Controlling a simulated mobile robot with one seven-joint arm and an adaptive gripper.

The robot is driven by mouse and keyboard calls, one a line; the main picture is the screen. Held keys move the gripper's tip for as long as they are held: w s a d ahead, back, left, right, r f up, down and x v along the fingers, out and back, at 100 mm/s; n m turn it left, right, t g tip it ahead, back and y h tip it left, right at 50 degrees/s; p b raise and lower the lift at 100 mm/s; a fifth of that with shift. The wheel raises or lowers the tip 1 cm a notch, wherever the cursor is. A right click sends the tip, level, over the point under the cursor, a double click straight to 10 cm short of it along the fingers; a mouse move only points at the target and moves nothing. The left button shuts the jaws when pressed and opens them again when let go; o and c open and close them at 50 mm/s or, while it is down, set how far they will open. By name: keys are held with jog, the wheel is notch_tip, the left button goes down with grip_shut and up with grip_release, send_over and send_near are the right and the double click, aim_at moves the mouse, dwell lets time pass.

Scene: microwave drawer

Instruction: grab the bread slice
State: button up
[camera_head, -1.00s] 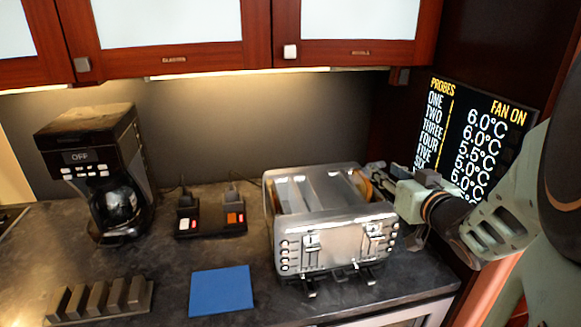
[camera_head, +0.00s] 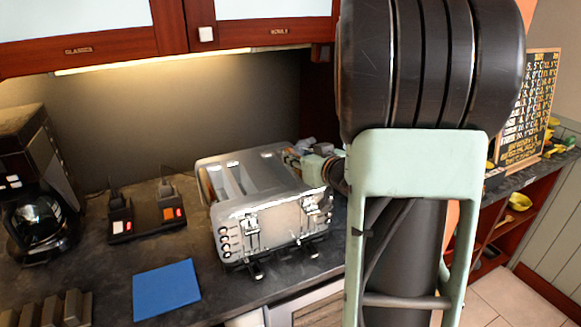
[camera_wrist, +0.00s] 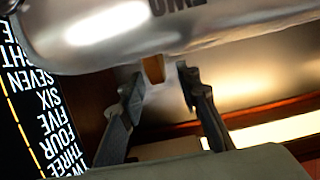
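The bread slice (camera_wrist: 153,68) shows in the wrist view as a small brown edge sticking out past the silver toaster (camera_wrist: 110,38). Most of the slice is hidden by the toaster. My gripper (camera_wrist: 158,80) is open, with one fingertip on each side of the brown edge and visible gaps between. In the head view the toaster (camera_head: 268,222) stands on the dark counter, and my gripper (camera_head: 304,160) is at its back right side. There the fingertips are too small and covered to make out, and I cannot clearly pick out the bread.
A blue mat (camera_head: 166,290) lies left of the toaster. A black double-socket unit (camera_head: 147,217) and a coffee maker (camera_head: 40,190) stand further left. Wooden cabinets (camera_head: 90,45) hang above. A dark sign with writing (camera_head: 530,110) stands at the right.

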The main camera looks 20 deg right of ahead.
jog(key=shift+x, duration=1.3)
jog(key=shift+r, duration=0.1)
grip_shut()
jog(key=shift+r, duration=0.1)
